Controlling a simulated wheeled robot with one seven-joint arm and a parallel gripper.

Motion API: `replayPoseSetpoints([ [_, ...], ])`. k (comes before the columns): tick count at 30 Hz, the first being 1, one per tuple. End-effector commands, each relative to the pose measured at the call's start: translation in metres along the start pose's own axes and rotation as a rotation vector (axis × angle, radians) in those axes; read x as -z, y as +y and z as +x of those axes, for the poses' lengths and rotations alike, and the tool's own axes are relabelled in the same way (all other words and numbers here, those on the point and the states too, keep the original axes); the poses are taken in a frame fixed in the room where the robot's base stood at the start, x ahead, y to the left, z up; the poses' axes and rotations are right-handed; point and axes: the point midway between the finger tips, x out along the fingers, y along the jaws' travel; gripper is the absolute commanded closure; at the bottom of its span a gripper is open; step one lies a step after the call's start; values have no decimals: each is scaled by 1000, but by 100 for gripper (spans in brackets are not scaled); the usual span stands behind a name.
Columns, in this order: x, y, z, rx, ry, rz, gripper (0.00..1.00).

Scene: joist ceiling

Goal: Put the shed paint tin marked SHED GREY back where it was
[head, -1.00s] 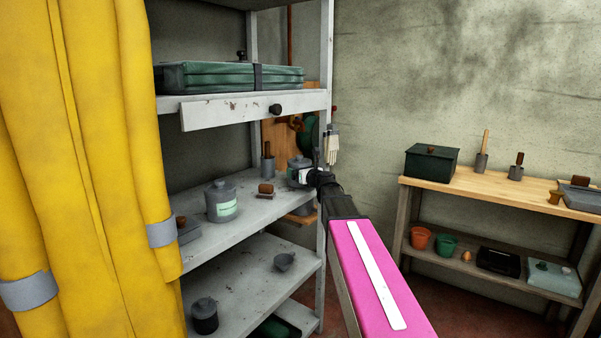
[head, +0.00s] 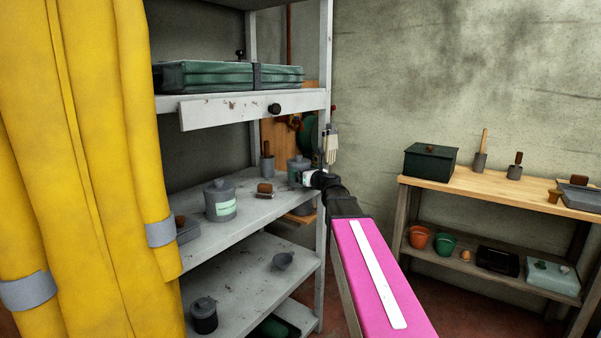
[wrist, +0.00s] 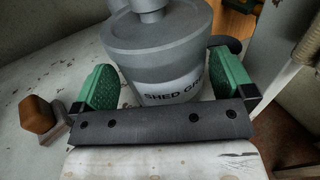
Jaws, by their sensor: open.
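The grey paint tin (wrist: 165,50) stands upright between my gripper's two green finger pads in the wrist view. Its white label reads "SHED GR", and the rest is cut off by a pad. My gripper (wrist: 166,84) is open around the tin, with a pad on each side; I cannot tell if either touches it. In the head view the tin (head: 297,165) is at the right end of the middle shelf, partly hidden by my gripper (head: 312,179). A similar grey tin (head: 220,203) with a pale label, too small to read, stands further left on that shelf.
A brown-handled block (wrist: 38,117) lies left of my gripper on the shelf (head: 250,210). A shelf post (head: 325,100) rises close beside my gripper. A yellow coat (head: 80,150) hangs at left. A wooden bench (head: 470,187) stands at right.

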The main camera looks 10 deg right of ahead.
Motion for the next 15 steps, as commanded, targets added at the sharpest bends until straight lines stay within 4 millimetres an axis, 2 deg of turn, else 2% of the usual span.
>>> replayPoseSetpoints([
  [1,0,1,-15,2,0,0,0],
  [9,0,1,-68,3,0,0,0],
  [15,0,0,-84,1,0,0,0],
])
